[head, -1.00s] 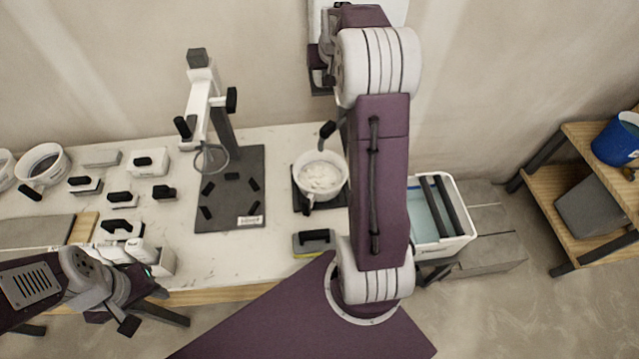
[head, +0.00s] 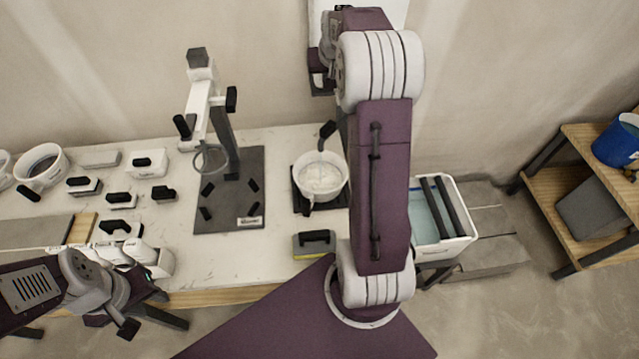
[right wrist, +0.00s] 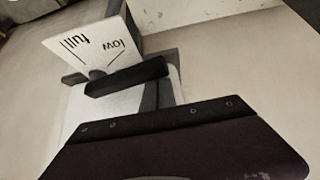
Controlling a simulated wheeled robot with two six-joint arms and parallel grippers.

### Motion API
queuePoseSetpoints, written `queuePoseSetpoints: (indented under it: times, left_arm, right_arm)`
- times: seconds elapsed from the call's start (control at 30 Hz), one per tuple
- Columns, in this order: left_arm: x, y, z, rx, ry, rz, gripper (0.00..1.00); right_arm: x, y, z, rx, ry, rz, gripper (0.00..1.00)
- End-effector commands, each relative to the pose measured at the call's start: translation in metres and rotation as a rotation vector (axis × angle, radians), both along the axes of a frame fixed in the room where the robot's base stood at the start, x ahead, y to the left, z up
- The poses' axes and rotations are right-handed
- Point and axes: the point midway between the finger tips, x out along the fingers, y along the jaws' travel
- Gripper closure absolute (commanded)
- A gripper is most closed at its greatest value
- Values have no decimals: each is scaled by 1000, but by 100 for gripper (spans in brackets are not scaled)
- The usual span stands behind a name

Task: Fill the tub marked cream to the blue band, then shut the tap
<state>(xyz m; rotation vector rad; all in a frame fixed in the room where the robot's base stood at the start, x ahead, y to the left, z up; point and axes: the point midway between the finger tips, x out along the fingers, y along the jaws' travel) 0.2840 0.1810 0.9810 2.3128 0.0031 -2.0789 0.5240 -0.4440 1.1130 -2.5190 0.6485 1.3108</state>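In the right wrist view a white card (right wrist: 95,45) reads "full" and "low", above a dark bar (right wrist: 127,76). My left gripper (head: 142,308) is at the bench's front left, fingers apart, appearing empty.
A stand (head: 221,125) with a ring rises from a dark plate left of the tub. Small handled blocks and further tubs (head: 42,165) fill the left bench. A yellow-edged sponge block (head: 313,243) lies in front. A white water bin (head: 453,222) stands right.

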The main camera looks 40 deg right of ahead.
Motion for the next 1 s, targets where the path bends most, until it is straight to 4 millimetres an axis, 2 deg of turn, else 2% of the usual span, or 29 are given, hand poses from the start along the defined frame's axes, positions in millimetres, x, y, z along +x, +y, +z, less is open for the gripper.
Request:
queuePoseSetpoints:
  times: [0.03, 1.0]
  left_arm:
    - [0, 0, -2, 0, 0, 0, 64]
    - [0, 0, -10, 0, 0, 0, 64]
  right_arm:
    - [-4, 3, -10, 14, 21, -1, 100]
    - [-16, 9, -10, 15, 22, -2, 100]
